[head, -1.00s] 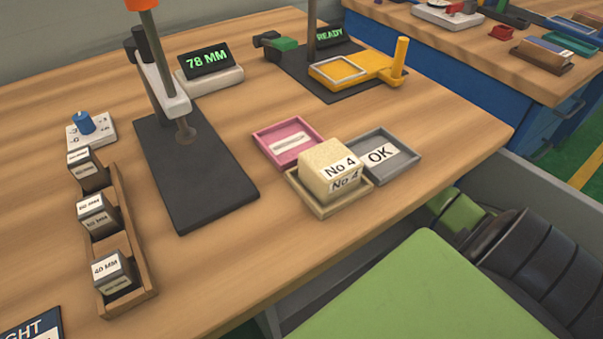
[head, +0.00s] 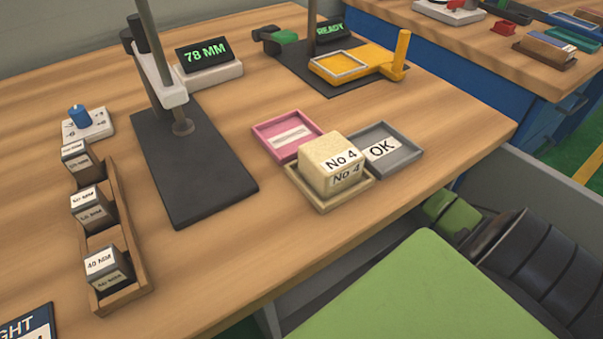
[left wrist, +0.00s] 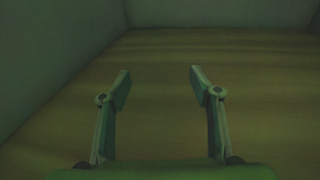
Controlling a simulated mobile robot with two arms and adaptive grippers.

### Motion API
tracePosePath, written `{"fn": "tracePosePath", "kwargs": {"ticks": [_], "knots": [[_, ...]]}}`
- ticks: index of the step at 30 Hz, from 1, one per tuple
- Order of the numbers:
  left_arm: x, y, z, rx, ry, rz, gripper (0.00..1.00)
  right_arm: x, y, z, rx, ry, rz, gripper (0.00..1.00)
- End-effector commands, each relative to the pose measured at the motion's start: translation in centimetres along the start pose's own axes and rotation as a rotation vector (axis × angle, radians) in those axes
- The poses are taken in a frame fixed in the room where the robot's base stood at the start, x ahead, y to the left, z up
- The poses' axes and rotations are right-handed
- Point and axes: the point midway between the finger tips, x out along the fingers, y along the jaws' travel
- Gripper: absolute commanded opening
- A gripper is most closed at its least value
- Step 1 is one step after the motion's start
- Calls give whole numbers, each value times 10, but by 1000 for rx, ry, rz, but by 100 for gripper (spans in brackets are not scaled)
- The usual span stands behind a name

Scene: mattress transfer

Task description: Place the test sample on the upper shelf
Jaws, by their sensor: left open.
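A cream foam-like block (head: 328,158) labelled "No 4" sits in a small tan tray (head: 326,204) on the wooden bench. I take it to be the test sample; no gripper is near it in the head view. No upper shelf can be made out. My left gripper (left wrist: 160,82) shows only in the left wrist view, open and empty, its two fingers apart. It faces a dim space with a brown surface and grey-green walls. My right gripper cannot be made out in either view.
A pink tray (head: 270,152) and a grey "OK" tray (head: 408,152) flank the block. Left are a black-based stand (head: 205,200), a "78 MM" display (head: 208,58) and a wooden rack (head: 134,285) of labelled blocks. A yellow fixture (head: 378,64) stands behind. The bench's front middle is clear.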

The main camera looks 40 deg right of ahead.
Motion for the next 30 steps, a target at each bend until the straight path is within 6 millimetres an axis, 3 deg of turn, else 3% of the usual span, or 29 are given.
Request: {"fn": "tracePosePath", "kwargs": {"ticks": [9, 21, 30], "knots": [[0, 0, 4, 0, -25, -1, 58, -4, 0, -3, -1, 0, 1, 58], [-23, -10, 74, 5, -368, -22, 58, -60, 0, -3, 0, -1, 0, 58], [-36, -13, 96, 6, -477, -28, 58, -77, 0, -2, -2, 1, 0, 58]]}}
